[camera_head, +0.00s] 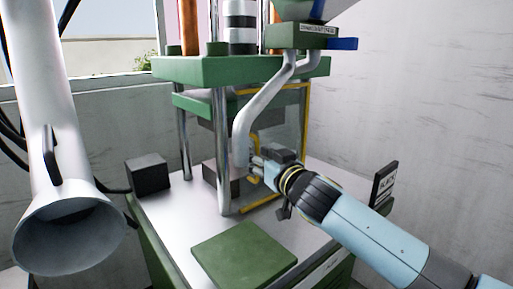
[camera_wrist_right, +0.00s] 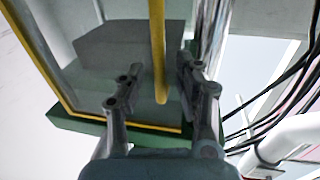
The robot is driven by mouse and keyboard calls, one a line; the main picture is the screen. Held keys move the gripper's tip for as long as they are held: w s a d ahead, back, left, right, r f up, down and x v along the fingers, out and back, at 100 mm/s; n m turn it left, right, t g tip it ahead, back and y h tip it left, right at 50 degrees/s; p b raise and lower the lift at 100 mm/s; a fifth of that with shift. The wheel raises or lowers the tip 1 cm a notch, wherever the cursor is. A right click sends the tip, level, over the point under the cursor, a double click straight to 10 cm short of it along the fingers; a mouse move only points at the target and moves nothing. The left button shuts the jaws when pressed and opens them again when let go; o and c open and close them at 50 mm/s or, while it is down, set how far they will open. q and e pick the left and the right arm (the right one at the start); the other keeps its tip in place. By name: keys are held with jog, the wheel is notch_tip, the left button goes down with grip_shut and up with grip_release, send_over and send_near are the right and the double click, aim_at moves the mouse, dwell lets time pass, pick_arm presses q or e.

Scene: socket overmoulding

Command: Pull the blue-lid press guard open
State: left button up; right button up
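The press guard is a clear panel in a yellow frame (camera_head: 306,112) on the front right of the green press (camera_head: 200,68). It looks closed. A blue piece (camera_head: 343,43) sits beside a labelled green block above the press. My right gripper (camera_head: 255,167) is at the guard, partly hidden by a grey bent pipe. In the right wrist view, the guard's yellow upright bar handle (camera_wrist_right: 158,45) stands between the two fingers of my right gripper (camera_wrist_right: 161,75). The fingers are apart, with gaps seen on both sides of the bar. My left gripper is not in view.
A grey bent pipe (camera_head: 262,105) hangs close to my right gripper. A green pad (camera_head: 244,255) lies on the table's front. A black box (camera_head: 148,174) stands left, a dark sign (camera_head: 384,184) right. A white duct (camera_head: 60,160) hangs at far left.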

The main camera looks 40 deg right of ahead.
jog(key=shift+w, duration=0.6)
grip_shut()
